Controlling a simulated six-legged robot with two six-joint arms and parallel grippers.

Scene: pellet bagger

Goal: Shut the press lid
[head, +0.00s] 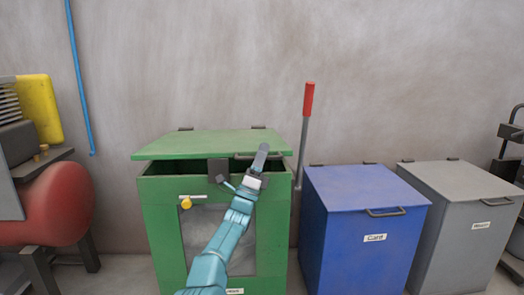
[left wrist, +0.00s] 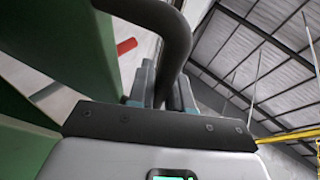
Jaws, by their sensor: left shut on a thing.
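The green press (head: 158,225) stands in the middle of the head view. Its green lid (head: 205,146) is slightly raised at the front, with a dark gap between it and the box. A dark bar handle (head: 278,157) sits at the lid's front edge. My left gripper (head: 262,156) is shut on this handle. In the left wrist view the curved dark handle (left wrist: 165,22) runs down between the fingertips (left wrist: 165,88). The fingers partly hide the handle in the head view. My right gripper is in neither view.
A lever with a red grip (head: 308,99) rises at the press's right. A blue Card bin (head: 350,225) and a grey bin (head: 455,225) stand to the right. A red tank (head: 55,205) is at the left. A grey wall is close behind.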

